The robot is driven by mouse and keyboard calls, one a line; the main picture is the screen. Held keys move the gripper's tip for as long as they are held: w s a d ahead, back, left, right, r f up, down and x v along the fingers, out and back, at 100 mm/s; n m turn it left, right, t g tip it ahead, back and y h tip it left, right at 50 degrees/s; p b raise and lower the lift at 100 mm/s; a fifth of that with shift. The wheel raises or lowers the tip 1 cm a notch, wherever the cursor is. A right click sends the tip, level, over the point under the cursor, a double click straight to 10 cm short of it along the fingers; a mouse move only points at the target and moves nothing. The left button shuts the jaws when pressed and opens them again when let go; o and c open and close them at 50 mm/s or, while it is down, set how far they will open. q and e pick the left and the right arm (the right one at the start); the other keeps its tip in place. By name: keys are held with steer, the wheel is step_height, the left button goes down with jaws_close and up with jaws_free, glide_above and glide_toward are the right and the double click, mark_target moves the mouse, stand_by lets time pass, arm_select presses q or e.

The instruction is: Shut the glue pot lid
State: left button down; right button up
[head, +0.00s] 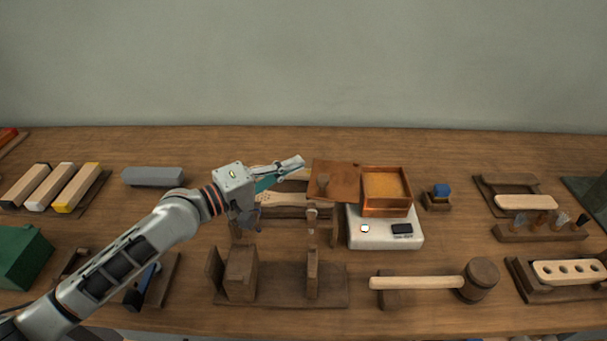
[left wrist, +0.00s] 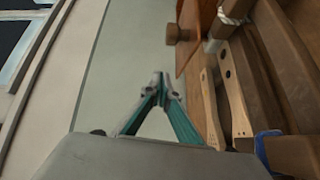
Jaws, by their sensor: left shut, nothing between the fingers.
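The glue pot (head: 386,208) is a square copper-brown box with amber contents, on a white warmer plate (head: 385,238). Its lid (head: 343,172) is open and lies out to the pot's left, with a knob (head: 323,181) showing on it. My left gripper (head: 298,162) is shut and empty, just left of the lid's left edge and apart from it in the picture. In the left wrist view the closed fingertips (left wrist: 160,82) point toward the wall, with the lid (left wrist: 194,30) and its knob (left wrist: 177,34) up and to the right. My right gripper is not in view.
Pale wooden brush bodies (head: 280,198) lie under my left gripper. A dark wooden fixture (head: 280,285) with upright posts stands in front. A mallet (head: 430,283) lies at front right. A small blue item (head: 441,190) sits right of the pot. Bare table lies behind the pot.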

arm_select(q)
steer(key=s+d, duration=0.2)
steer(key=shift+s+d+f+p, duration=0.3)
steer(key=shift+f+p, duration=0.05)
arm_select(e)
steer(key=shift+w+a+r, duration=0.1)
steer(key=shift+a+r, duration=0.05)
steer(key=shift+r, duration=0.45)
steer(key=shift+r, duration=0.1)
